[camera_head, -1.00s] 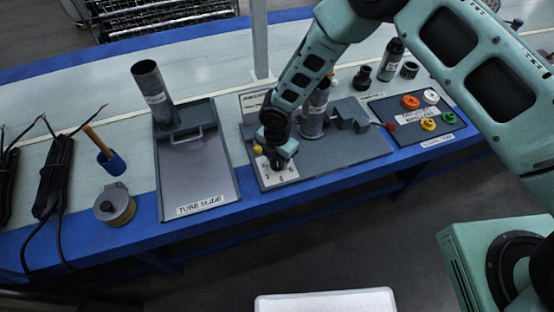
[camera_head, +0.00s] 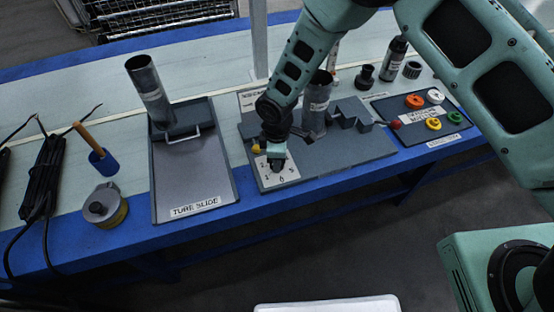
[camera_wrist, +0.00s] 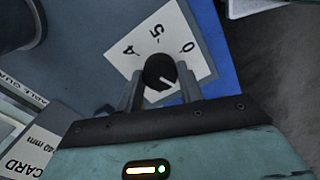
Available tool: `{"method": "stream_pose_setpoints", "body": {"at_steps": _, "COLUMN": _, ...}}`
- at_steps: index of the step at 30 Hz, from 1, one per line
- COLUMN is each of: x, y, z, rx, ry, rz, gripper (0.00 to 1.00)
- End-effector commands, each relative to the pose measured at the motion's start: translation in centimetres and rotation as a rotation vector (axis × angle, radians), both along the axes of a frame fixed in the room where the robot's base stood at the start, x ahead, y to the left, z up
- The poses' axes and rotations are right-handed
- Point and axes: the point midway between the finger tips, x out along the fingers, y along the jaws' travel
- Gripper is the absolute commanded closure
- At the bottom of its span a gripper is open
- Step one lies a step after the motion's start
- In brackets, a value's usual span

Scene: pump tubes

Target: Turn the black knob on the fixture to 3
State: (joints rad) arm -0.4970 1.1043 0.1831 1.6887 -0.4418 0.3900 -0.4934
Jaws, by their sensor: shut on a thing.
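The black knob (camera_wrist: 159,70) stands on a white dial plate (camera_wrist: 192,42) on the grey fixture. My gripper (camera_wrist: 160,88) is shut on the knob, one finger on each side. In the head view my gripper (camera_head: 276,162) comes down over the dial plate (camera_head: 286,174).
On the same fixture, a grey tube (camera_head: 317,104) and a grey stepped block (camera_head: 350,115) stand behind and right of my gripper. A yellow knob (camera_head: 256,148) is close to its left. The tube slide (camera_head: 192,180) is further left, the coloured-ring board (camera_head: 408,132) right.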

Motion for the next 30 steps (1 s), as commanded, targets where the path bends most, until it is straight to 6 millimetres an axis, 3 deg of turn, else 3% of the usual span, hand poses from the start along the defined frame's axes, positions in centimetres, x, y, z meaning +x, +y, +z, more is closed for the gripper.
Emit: {"method": "stream_pose_setpoints", "body": {"at_steps": 30, "x": 0.05, "y": 0.10, "z": 0.06, "rx": 0.002, "ry": -0.001, "rz": -0.964, "gripper": 0.85}}
